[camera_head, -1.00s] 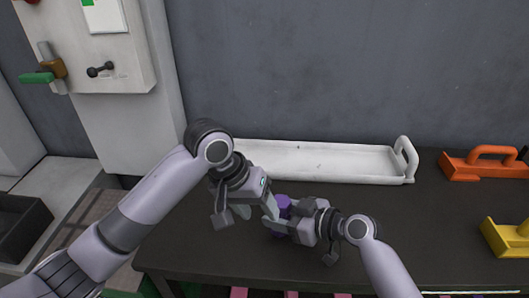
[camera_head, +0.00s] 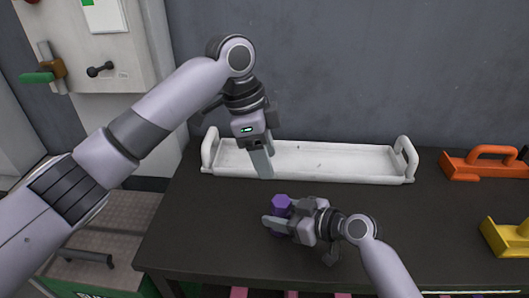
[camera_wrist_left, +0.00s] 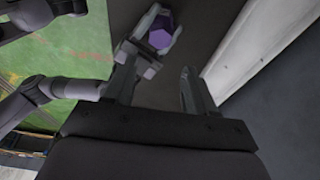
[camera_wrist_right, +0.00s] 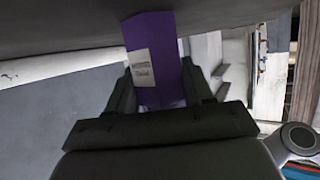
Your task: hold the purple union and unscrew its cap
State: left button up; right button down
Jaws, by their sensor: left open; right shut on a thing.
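The purple union (camera_head: 281,203) stands on the dark table, its hexagonal top facing up. My right gripper (camera_head: 279,221) is shut on it from the right. The right wrist view shows the union (camera_wrist_right: 154,60) between the fingers, with a white label on its side. The left wrist view shows its hexagonal top (camera_wrist_left: 161,33) from above, between the right gripper's fingers. I cannot tell the cap apart from the body. My left gripper (camera_head: 262,165) is open and empty, raised above and behind the union, in front of the white tray. Its fingers are apart in the left wrist view (camera_wrist_left: 160,85).
A long white tray (camera_head: 310,178) with end handles lies along the back of the table. An orange handled block (camera_head: 490,165) and a yellow one (camera_head: 508,237) are at the right. The table left of the union is clear.

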aim_at(281, 201)
pick_arm(q)
jog(key=x, duration=1.2)
jog(key=c, duration=0.9)
jog(key=shift+o, duration=0.2)
jog(key=n, duration=0.2)
jog(key=n+t, duration=0.1)
jog(key=n, duration=0.2)
jog(key=shift+s+n+t, duration=0.15)
jog(key=shift+n+t, duration=0.15)
jog(key=n, duration=0.3)
jog(key=n+t+y, duration=0.1)
jog(key=n, duration=0.2)
jog(key=shift+y, duration=0.3)
